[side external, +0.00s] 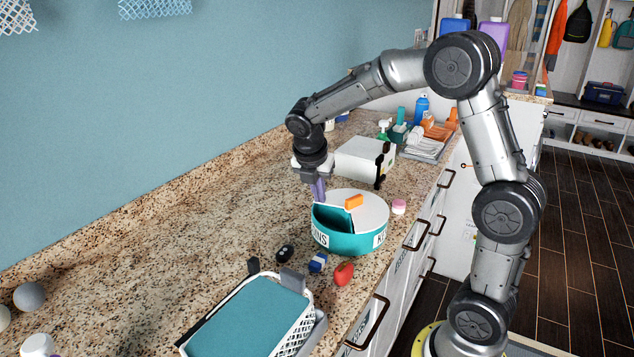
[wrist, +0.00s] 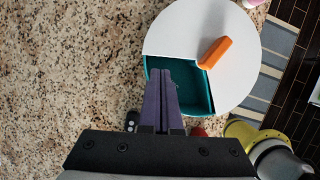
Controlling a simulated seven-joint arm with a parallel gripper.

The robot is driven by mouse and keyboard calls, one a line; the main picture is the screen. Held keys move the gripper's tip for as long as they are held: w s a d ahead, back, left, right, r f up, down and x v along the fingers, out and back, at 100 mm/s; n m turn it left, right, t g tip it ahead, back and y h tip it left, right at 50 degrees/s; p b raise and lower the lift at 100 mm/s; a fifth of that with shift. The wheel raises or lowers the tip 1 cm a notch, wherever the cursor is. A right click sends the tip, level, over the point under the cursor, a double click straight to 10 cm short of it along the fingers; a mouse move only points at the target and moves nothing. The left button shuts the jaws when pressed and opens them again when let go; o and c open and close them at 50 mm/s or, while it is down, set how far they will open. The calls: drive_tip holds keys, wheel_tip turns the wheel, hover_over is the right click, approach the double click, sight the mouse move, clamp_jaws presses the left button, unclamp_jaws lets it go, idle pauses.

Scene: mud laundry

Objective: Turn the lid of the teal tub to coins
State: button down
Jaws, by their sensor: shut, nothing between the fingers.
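The round teal tub (side external: 350,240) stands on the counter with a white lid (side external: 371,207) on top. The lid has a wedge-shaped opening and an orange handle (side external: 354,202) beside one of its edges. The opening faces the near left, above a label of which "NS" shows; a second label starting with "K" is at the right. In the wrist view, the lid (wrist: 190,28), orange handle (wrist: 215,52) and teal interior (wrist: 196,95) show. My gripper (side external: 319,195) is shut and empty, pointing down. Its purple fingers (wrist: 164,78) overlap the opening's left part; I cannot tell their depth.
A black key fob (side external: 285,253), a blue item (side external: 318,262) and a red item (side external: 344,274) lie in front of the tub. A white basket (side external: 305,325) stands nearer. A pink item (side external: 399,206) lies to the right.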

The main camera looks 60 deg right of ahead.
drive_tip(key=shift+x, duration=1.45)
drive_tip(key=shift+w+d+m+g, duration=0.3)
drive_tip(key=shift+d+m, duration=0.5)
drive_tip(key=shift+r, duration=0.1)
